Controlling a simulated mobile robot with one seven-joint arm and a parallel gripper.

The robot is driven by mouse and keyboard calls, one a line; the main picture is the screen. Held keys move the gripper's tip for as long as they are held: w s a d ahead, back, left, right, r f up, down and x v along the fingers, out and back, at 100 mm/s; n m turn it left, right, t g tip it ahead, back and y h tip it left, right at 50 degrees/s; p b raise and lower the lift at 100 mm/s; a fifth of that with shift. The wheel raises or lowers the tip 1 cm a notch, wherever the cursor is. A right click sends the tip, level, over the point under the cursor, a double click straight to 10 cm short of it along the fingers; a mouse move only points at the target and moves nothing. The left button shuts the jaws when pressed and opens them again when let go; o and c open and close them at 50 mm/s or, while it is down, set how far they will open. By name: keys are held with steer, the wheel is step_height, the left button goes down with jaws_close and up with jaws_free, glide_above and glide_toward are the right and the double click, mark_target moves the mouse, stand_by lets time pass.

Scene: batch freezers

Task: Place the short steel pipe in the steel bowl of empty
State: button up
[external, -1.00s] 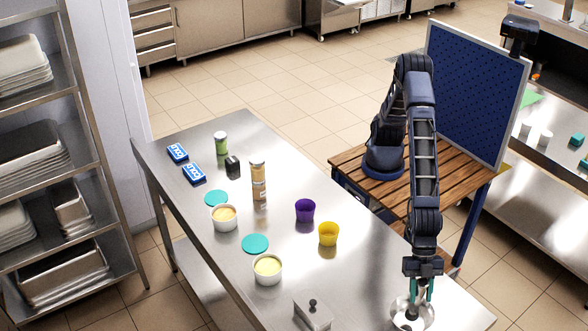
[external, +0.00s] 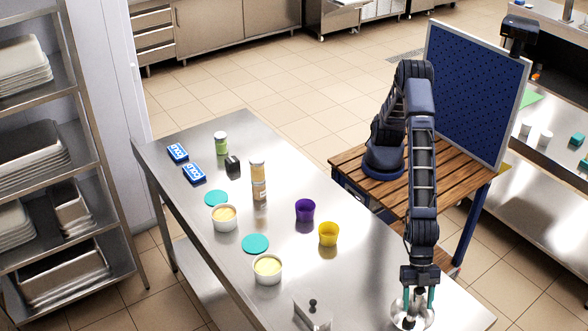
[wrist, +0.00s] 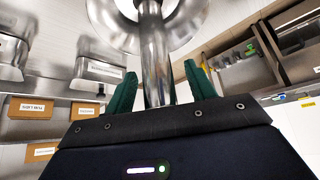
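The steel bowl (external: 397,309) stands on the steel table at the near right end, below my gripper. In the wrist view the bowl (wrist: 188,22) is at the top, partly cut off. The short steel pipe (wrist: 156,65) runs between my green fingers toward the bowl's inside. My gripper (external: 420,299) is open around the pipe; in the wrist view a gap shows between the pipe and the fingers of my gripper (wrist: 160,78). The pipe's lower end is not clear, so I cannot tell whether it rests on the bowl's bottom.
A lidded steel container (external: 312,315) stands left of the bowl. A yellow cup (external: 328,234), a purple cup (external: 305,209), two white tubs (external: 267,268), teal lids (external: 255,244), a tall jar (external: 258,180) and blue cold packs (external: 194,173) stand farther off.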

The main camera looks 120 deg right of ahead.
steer(key=shift+r, duration=0.25)
steer(key=v, duration=1.2)
steer(key=s+d+r+m+h, duration=0.15)
steer(key=d+r, duration=0.25)
steer(key=d, duration=0.9)
steer(key=s+d+r+m+t, duration=0.15)
steer(key=d+r, duration=0.25)
steer(key=d, duration=0.9)
steer(key=d+r+m+h, duration=0.15)
steer(key=d+r, duration=0.25)
steer(key=d, duration=0.9)
steer(key=s+d+f+m+h, duration=0.1)
steer(key=s+d+f+m, duration=0.1)
steer(key=s+d, duration=1)
steer(key=s+d+f+m+h, duration=0.1)
steer(key=s+d+m, duration=0.3)
steer(key=s+d, duration=0.8)
steer(key=shift+d+f+g, duration=0.25)
steer(key=shift+f+g, duration=0.1)
steer(key=shift+f, duration=0.25)
